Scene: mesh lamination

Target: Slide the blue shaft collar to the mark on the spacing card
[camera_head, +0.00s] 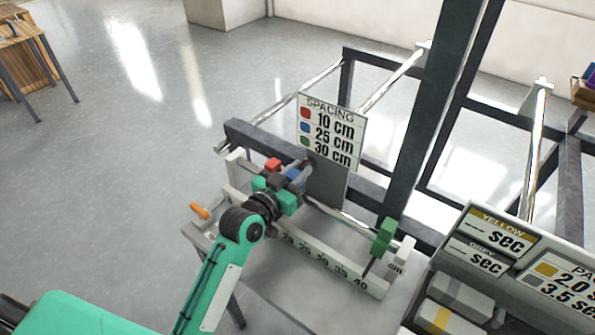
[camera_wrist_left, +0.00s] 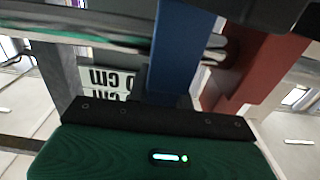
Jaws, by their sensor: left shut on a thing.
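The blue shaft collar (camera_head: 296,175) is on the rail above the scale, mostly hidden by my left gripper (camera_head: 290,181), which is shut on it. In the left wrist view the blue collar (camera_wrist_left: 180,52) rises from between the jaws, with the red collar (camera_wrist_left: 258,68) close to its right. The red collar (camera_head: 273,164) shows just left of the gripper in the head view. The spacing card (camera_head: 331,133) reads red 10 cm, blue 25 cm, green 30 cm. The scale (camera_head: 322,264) shows marks up to 40; the lower marks are hidden by my arm.
A green collar (camera_head: 383,236) sits near the right end of the rail. An orange handle (camera_head: 200,211) sticks out at the left. A dark upright post (camera_head: 425,120) stands behind the rail. A panel with time signs (camera_head: 490,240) is at the right. My right gripper is out of view.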

